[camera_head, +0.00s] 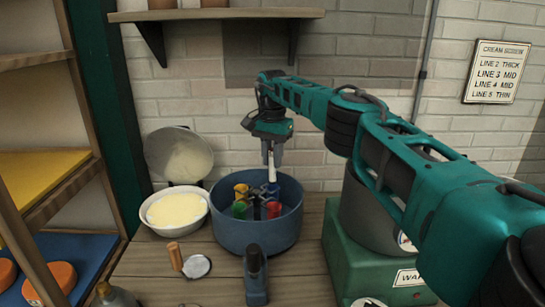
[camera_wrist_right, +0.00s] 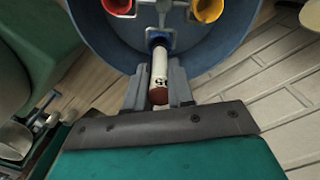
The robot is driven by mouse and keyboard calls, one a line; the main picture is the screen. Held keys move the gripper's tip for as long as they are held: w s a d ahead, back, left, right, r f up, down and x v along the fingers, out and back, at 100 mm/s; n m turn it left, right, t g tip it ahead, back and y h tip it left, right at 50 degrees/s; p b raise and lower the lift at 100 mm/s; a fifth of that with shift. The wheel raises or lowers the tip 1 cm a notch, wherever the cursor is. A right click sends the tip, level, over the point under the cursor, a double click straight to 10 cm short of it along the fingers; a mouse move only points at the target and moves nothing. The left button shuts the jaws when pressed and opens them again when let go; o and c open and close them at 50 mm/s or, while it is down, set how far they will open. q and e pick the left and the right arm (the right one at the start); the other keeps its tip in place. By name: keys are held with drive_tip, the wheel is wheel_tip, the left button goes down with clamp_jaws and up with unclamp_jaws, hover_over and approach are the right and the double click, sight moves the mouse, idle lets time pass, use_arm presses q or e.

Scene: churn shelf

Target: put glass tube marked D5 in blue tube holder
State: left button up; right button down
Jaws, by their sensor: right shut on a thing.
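My right gripper (camera_head: 271,155) is shut on a white glass tube (camera_head: 272,172) and holds it upright over the blue pot. In the right wrist view the tube (camera_wrist_right: 159,70) sits between the fingers of the gripper (camera_wrist_right: 158,92), with a brown near end and a label ending in "5"; the rest of the mark is unclear. Its far end meets the blue tube holder (camera_wrist_right: 157,40); I cannot tell how far it is inside. The blue holder (camera_head: 273,188) stands in a rack with yellow (camera_head: 241,189), red (camera_head: 273,209) and green (camera_head: 239,209) holders. My left gripper is not in view.
The rack stands inside a deep blue pot (camera_head: 258,238) with a front handle (camera_head: 255,276). A white bowl (camera_head: 174,192) of pale cream is at its left, with a jar lid (camera_head: 196,267) in front. A green machine (camera_head: 360,262) stands right. A shelf (camera_head: 215,14) hangs above.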

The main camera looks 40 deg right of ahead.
sight(273, 182)
drive_tip(key=shift+f, duration=0.25)
idle(0.5)
drive_tip(key=shift+f, duration=0.75)
idle(0.6)
drive_tip(key=shift+f, duration=0.8)
drive_tip(key=shift+f+b, duration=0.3)
drive_tip(key=shift+f, duration=0.5)
idle(0.4)
drive_tip(key=shift+f, duration=0.1)
idle(0.4)
drive_tip(key=shift+f+b, duration=0.55)
drive_tip(key=shift+f, duration=0.2)
drive_tip(key=c, duration=0.6)
unclamp_jaws()
drive_tip(key=shift+r, duration=0.15)
